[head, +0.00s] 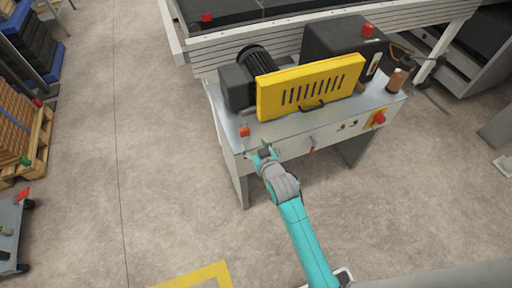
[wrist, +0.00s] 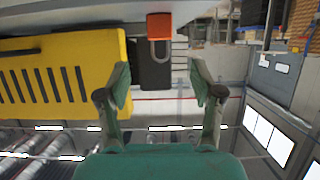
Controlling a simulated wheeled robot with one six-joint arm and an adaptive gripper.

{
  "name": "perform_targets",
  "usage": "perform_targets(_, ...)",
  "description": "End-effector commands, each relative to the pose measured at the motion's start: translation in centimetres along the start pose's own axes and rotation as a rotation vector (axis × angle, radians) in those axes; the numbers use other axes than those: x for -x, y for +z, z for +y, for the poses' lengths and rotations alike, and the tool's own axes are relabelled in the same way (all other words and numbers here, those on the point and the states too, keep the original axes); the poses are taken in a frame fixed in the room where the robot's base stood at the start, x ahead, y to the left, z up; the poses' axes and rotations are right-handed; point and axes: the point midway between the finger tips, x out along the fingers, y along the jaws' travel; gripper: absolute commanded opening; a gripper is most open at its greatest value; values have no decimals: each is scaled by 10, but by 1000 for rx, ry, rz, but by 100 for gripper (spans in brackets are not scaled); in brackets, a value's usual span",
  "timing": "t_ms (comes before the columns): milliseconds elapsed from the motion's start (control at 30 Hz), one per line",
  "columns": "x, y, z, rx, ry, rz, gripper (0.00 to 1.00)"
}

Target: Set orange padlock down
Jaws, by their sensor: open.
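The orange padlock (head: 244,131) rests on the grey metal top of the machine bench (head: 228,122), near its left front corner. In the wrist view, which looks upside down, the padlock (wrist: 160,27) shows its orange body and grey shackle beyond my fingertips, roughly centred between them. My gripper (head: 262,151) is at the bench's front edge, just right of and nearer than the padlock. In the wrist view my gripper (wrist: 158,78) has its two fingers spread wide with nothing between them. The padlock looks apart from both fingers.
A yellow slotted guard (head: 310,86) and a dark motor (head: 240,82) stand on the bench right of and behind the padlock. A red knob (head: 379,118) and a brown cylinder (head: 397,80) are at the right end.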

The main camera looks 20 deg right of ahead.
Motion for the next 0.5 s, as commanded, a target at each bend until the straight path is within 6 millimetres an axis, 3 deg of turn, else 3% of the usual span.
perform_targets(367,10,0,0,0,0,-1,66)
perform_targets(500,19,10,0,0,0,-1,66)
